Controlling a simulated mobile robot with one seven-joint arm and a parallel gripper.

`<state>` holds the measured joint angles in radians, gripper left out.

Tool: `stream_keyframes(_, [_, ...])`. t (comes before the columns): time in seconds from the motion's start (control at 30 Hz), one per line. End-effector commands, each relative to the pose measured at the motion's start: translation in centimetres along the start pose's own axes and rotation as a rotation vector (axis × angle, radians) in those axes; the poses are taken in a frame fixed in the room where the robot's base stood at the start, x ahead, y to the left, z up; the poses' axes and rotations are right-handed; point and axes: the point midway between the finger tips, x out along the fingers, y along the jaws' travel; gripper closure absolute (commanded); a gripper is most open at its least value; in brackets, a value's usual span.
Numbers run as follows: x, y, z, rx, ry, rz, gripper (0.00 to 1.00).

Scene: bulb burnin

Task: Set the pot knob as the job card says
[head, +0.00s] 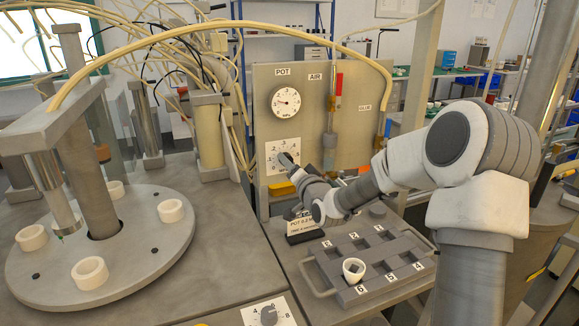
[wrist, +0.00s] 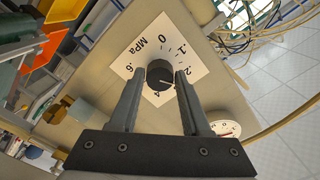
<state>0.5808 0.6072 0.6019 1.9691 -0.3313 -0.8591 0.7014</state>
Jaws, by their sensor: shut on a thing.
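The pot knob (wrist: 160,74) is a dark round knob on a white dial plate (wrist: 148,47) marked in MPa, on an upright panel. My gripper (wrist: 160,78) has one finger on each side of it and is shut on it. A pale line on the knob points to the lower right, roughly between the 2 and the 4; its exact setting is unclear. In the head view my gripper (head: 287,161) hides most of the knob in front of the dial plate (head: 276,146). The job card (head: 300,226) reads "POT 0.2"; my arm partly covers it.
The POT gauge (head: 285,102) is above the dial. A grey tray (head: 340,245) with numbered pockets holds one white cup (head: 353,268). A round turntable (head: 60,262) with white rings is at left. Another knob (head: 269,315) is at the front edge. A hose (head: 225,25) arches overhead.

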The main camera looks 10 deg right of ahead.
Motion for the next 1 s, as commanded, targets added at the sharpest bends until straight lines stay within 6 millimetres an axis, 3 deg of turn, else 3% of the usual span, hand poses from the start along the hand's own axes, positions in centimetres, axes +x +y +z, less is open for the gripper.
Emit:
stream_keyframes(0.5, [0.0, -0.05, -0.08, 0.416, 0.0, 0.0, 1.0])
stream_keyframes(1.0, [0.01, -0.1, -0.03, 0.554, 0.0, -0.001, 1.0])
